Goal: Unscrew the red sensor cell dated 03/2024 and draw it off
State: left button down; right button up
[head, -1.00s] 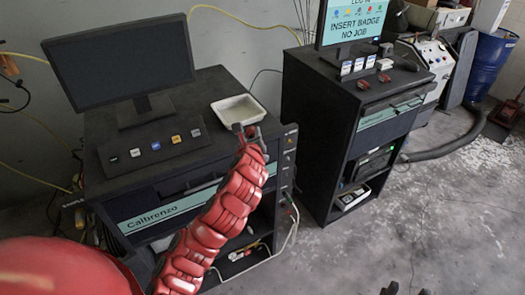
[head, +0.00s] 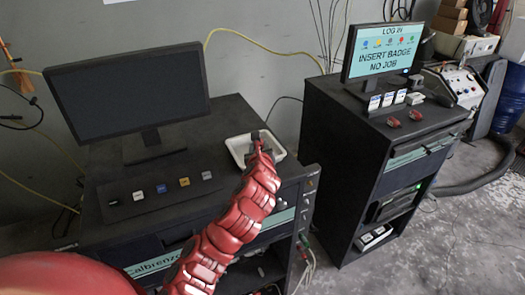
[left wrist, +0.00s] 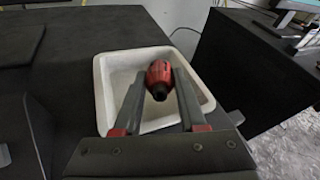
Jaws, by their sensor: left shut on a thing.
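My left gripper (head: 259,140) is over the white tray (head: 230,143) on the left cabinet. In the left wrist view, the left gripper (left wrist: 160,76) is shut on a red sensor cell (left wrist: 159,72), a short red cylinder with a dark end facing the camera. The cell is held between the fingertips, above the floor of the white tray (left wrist: 101,88). Whether it touches the tray cannot be told. No date can be read on it. In the head view the cell is too small to make out clearly. My right gripper is not in view.
The right cabinet (head: 335,150) carries a screen (head: 385,50) reading "INSERT BADGE NO JOB", white-labelled boxes (head: 387,100) and small red items (head: 393,122). A gap separates the cabinets.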

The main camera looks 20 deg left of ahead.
pick_arm(q)
jog(key=shift+w+a+f, duration=0.4)
jog(key=shift+a+f, duration=0.05)
jog(key=shift+a, duration=0.05)
jog(key=shift+w+a+b, duration=0.25)
jog(key=shift+a+b, duration=0.05)
jog(key=shift+w+a+f, duration=0.3)
jog(key=shift+w+a, duration=0.05)
jog(key=shift+a, duration=0.15)
jog(key=shift+w+f+b, duration=0.1)
jog(key=shift+f+b, duration=0.35)
jog(key=shift+f, duration=0.45)
jog(key=shift+c, duration=1.9)
grip_release()
jog(key=shift+d, duration=0.1)
